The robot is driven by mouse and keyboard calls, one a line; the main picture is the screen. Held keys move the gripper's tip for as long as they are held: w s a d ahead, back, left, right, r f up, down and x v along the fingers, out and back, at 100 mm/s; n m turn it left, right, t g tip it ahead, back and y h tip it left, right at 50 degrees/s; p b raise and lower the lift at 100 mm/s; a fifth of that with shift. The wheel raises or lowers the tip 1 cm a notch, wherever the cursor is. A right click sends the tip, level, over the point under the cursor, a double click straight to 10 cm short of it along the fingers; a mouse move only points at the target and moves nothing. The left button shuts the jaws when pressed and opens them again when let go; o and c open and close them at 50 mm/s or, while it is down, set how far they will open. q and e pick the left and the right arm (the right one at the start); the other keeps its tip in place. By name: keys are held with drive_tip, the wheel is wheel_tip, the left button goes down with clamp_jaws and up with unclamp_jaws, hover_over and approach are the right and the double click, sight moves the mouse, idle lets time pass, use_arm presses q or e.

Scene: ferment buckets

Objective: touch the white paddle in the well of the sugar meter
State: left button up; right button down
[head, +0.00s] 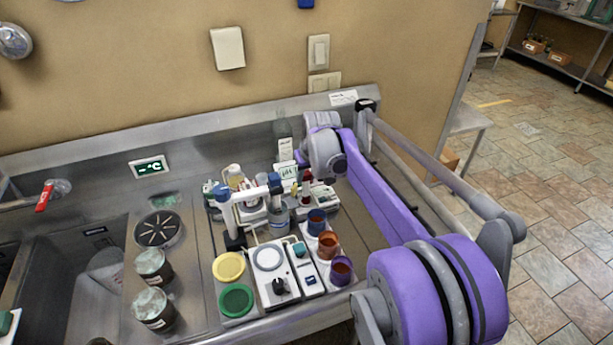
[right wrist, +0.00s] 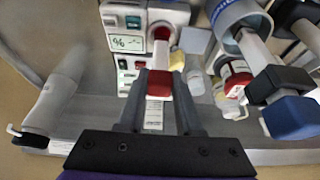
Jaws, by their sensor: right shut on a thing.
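My right gripper (right wrist: 158,82) is shut on a small red block (right wrist: 160,86), which looks like the handle of the white paddle. A narrow pale part (right wrist: 160,55) shows between this block and the red well (right wrist: 161,33) of the sugar meter (right wrist: 125,45), the white device with a % display. I cannot tell whether it touches the well. In the head view the right gripper (head: 305,184) is small and partly hidden among the instruments, beside the pH meter (head: 287,171). The left gripper is not in view.
A white and blue jointed stand (head: 250,191) is close to the gripper. A stirrer (head: 270,267), yellow (head: 228,267) and green (head: 236,300) round pads and several dark cups (head: 328,244) crowd the front. The sink (head: 85,285) is at left.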

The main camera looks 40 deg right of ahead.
drive_tip(key=shift+w+r+p, duration=0.15)
drive_tip(key=shift+r+p, duration=0.95)
drive_tip(key=shift+r, duration=1.4)
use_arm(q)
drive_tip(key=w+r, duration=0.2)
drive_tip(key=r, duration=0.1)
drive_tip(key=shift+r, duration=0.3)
use_arm(e)
drive_tip(key=shift+f, duration=0.1)
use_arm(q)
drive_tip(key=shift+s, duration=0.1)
